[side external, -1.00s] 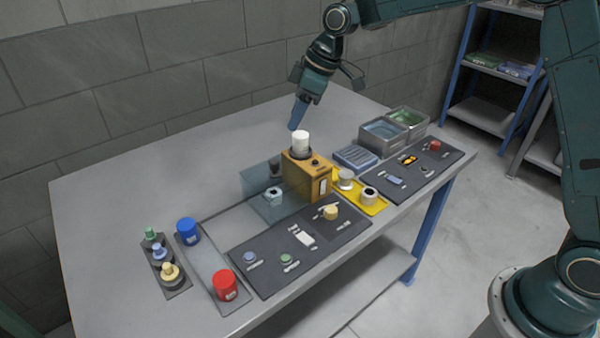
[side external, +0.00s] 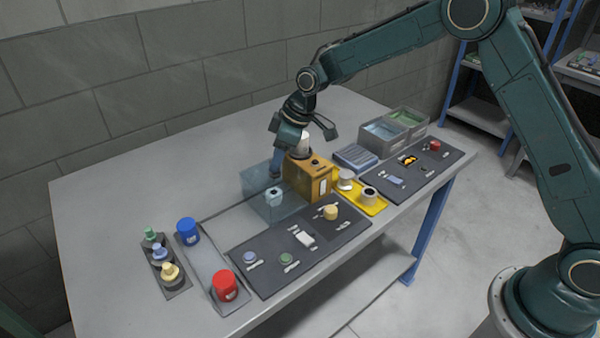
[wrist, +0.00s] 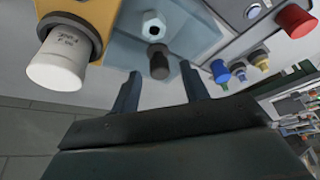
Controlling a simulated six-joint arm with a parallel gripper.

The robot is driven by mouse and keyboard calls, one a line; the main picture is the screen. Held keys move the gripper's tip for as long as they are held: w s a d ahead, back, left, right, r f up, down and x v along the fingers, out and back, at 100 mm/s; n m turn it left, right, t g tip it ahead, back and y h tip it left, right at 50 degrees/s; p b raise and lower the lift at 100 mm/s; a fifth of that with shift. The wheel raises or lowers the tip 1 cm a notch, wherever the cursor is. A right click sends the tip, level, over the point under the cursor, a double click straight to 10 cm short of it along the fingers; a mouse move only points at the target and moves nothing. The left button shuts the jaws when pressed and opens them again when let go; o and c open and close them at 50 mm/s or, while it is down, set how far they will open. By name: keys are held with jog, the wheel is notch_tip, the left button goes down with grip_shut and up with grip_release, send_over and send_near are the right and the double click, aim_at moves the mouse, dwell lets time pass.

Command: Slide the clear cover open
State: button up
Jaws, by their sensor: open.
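The clear cover (side external: 256,204) is a bluish see-through box beside the left face of the orange housing (side external: 311,180). A white hexagonal part shows through it. In the wrist view the cover (wrist: 195,28) is at top centre. A dark round knob (wrist: 159,65) projects from it towards me. In the wrist view the two fingers of my gripper are apart, one on each side of the knob. I cannot tell whether they touch it.
A white cylinder (side external: 301,145) stands on the housing, close to my gripper's right. A grey rail strip (side external: 211,268) with a blue knob (side external: 188,231) and a red knob (side external: 224,285) lies at left. Dark control panels line the front. The table's back left is clear.

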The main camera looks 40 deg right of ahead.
jog(key=shift+w+a+f, duration=0.15)
jog(key=shift+w+f, duration=0.05)
jog(key=shift+f, duration=0.35)
jog(key=shift+c, duration=0.5)
grip_shut()
jog(key=a, duration=1.3)
jog(key=shift+a, duration=0.1)
jog(key=shift+o, duration=0.5)
grip_release()
jog(key=shift+r, duration=0.1)
